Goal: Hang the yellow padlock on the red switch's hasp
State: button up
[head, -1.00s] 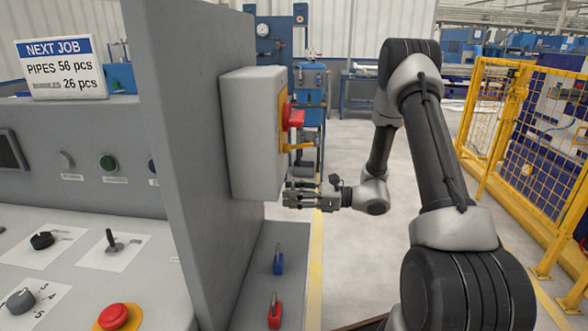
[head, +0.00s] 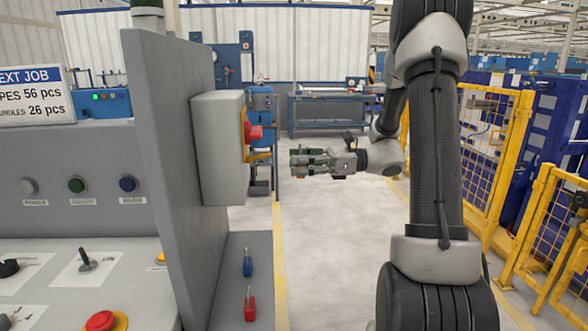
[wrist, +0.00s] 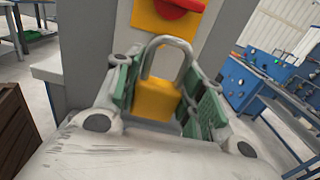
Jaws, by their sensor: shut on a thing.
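The yellow padlock (wrist: 156,100) is between my gripper's green-padded fingers in the wrist view, with its grey shackle (wrist: 172,45) pointing up. My gripper (head: 294,162) is shut on it, to the right of the grey switch box (head: 222,150) and apart from it. The padlock cannot be made out in the head view. The red switch (head: 254,132) is on the box's yellow plate, with the yellow hasp (head: 261,156) just below it, roughly level with my gripper. In the wrist view the red switch (wrist: 182,6) is at the top, beyond the shackle.
A blue padlock (head: 248,264) and a red padlock (head: 250,306) stand on the grey ledge (head: 228,285) below the box. A grey upright panel (head: 170,150) is left of the box. Open floor lies right of the ledge, with yellow fencing (head: 512,140) further right.

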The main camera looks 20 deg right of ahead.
jog(key=shift+s+a, duration=0.15)
send_near(246, 169)
jog(key=shift+w+x, duration=0.2)
jog(key=shift+x, duration=1.15)
jog(key=shift+w+x, duration=0.25)
jog(key=shift+x, duration=1.15)
jog(key=shift+w+a+f, duration=0.15)
jog(key=shift+w+a, duration=0.1)
jog(key=shift+a, duration=0.25)
jog(key=o, duration=1.1)
jog(key=shift+o, duration=0.2)
